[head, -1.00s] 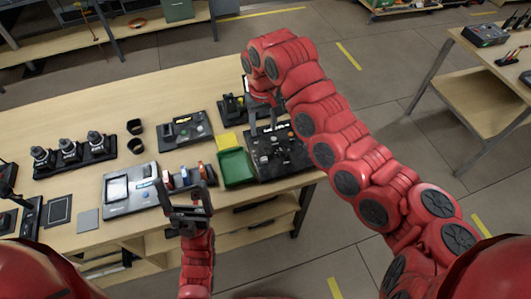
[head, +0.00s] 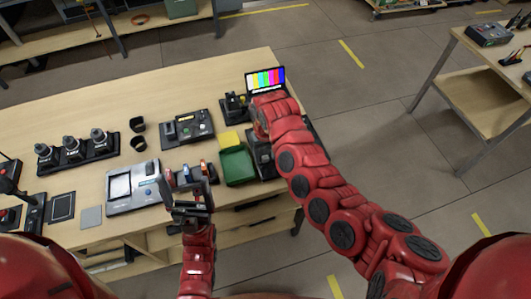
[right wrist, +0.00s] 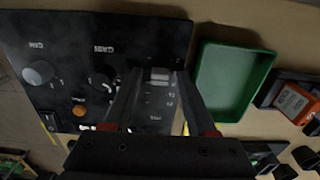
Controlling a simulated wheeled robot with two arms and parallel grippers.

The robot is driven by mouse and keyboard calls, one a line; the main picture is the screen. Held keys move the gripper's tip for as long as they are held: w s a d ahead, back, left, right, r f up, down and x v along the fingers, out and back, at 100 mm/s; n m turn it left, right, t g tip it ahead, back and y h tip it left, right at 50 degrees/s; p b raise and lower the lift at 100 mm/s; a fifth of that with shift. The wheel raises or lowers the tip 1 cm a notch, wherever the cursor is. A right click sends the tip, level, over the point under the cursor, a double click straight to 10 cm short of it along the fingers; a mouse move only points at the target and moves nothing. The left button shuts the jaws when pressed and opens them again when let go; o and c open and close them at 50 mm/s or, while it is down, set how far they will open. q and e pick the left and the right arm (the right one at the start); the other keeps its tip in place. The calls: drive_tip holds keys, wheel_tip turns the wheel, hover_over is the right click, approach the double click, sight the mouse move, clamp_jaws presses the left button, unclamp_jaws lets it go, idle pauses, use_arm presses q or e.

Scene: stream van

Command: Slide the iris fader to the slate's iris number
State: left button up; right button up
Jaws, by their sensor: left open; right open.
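The black control panel (right wrist: 60,60) fills the left and middle of the right wrist view. The pale iris fader cap (right wrist: 160,73) is on it, with a short scale of marks (right wrist: 160,97) below the cap. The numbers are too small to read surely. My right gripper (right wrist: 158,82) is open, with one finger on each side of the fader; contact cannot be told. In the head view, my right arm hides most of the panel (head: 262,152) and the gripper's tips. My left gripper (head: 189,178) is open and empty over the table's front. I cannot make out a readable slate number.
A green tray (head: 237,165) stands left of the panel, also in the right wrist view (right wrist: 228,80). A colour-bar screen (head: 265,78) stands behind my right arm. Two knobs (right wrist: 38,72) (right wrist: 103,78) and an orange button (right wrist: 79,110) lie left of the fader.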

clamp_jaws()
idle(0.3)
idle(1.2)
